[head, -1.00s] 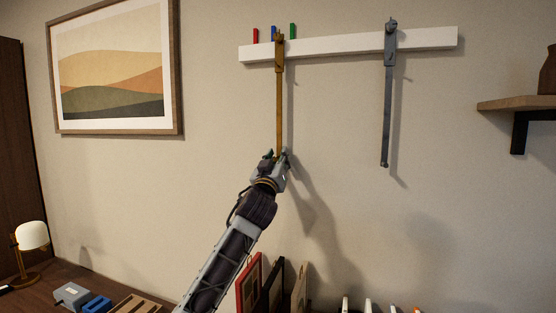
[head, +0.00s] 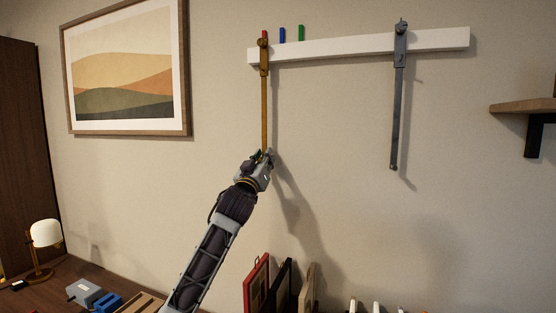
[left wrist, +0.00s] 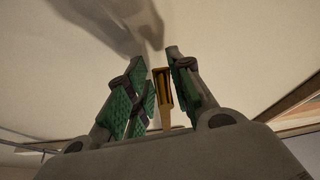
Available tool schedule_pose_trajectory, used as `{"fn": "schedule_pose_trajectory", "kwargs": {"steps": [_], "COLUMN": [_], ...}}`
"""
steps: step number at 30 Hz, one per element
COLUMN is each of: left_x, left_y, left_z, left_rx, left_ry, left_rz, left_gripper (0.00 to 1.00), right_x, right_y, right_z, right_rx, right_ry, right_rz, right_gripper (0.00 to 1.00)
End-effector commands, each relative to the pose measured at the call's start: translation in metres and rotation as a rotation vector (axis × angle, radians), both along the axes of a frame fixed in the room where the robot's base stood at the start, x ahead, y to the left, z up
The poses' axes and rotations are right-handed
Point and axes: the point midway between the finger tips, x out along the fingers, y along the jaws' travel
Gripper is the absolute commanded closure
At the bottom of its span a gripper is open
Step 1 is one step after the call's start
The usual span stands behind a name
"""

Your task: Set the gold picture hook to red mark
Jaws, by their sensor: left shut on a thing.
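The gold picture hook (head: 264,105) hangs from the white rail (head: 350,46) near its left end, its long rod pointing down. My left gripper (head: 262,157) is shut on the lower end of the rod; the gold rod (left wrist: 162,90) also shows between the green-padded fingers in the left wrist view. The red mark (head: 264,34) stands on the rail's top edge directly behind the gold hook's head, which hides most of it. The blue mark (head: 282,34) and green mark (head: 301,33) stand to its right, uncovered. My right gripper does not show.
A grey hook (head: 398,105) hangs farther right on the rail. A framed landscape picture (head: 125,72) is left of the rail, and a wooden shelf (head: 520,106) is at the right. Frames (head: 280,285) and a lamp (head: 44,235) stand below. The rail between both hooks is clear.

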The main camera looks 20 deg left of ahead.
Motion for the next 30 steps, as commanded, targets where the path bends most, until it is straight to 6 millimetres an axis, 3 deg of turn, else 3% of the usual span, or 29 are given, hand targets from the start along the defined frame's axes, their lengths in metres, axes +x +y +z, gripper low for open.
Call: {"fn": "schedule_pose_trajectory", "kwargs": {"steps": [4,13,14,16,30], "left_x": [0.000,0.000,0.000,0.000,-0.002], "left_y": [0.015,0.016,0.016,0.015,0.015], "left_z": [0.000,0.000,0.000,0.000,-0.001], "left_rx": [-0.006,-0.006,-0.006,-0.006,-0.002], "left_ry": [0.000,0.000,0.000,-0.001,-0.001], "left_rz": [0.000,-0.001,-0.001,-0.001,-0.001], "left_gripper": [1.00,1.00,0.76,0.67,0.66], "right_x": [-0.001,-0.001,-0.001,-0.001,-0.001], "right_y": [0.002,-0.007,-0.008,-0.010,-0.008], "right_z": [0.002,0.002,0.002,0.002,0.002], "right_rx": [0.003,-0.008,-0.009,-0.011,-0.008], "right_ry": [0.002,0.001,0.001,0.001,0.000], "right_rz": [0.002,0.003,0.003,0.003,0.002], "right_gripper": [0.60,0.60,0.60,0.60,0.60]}}
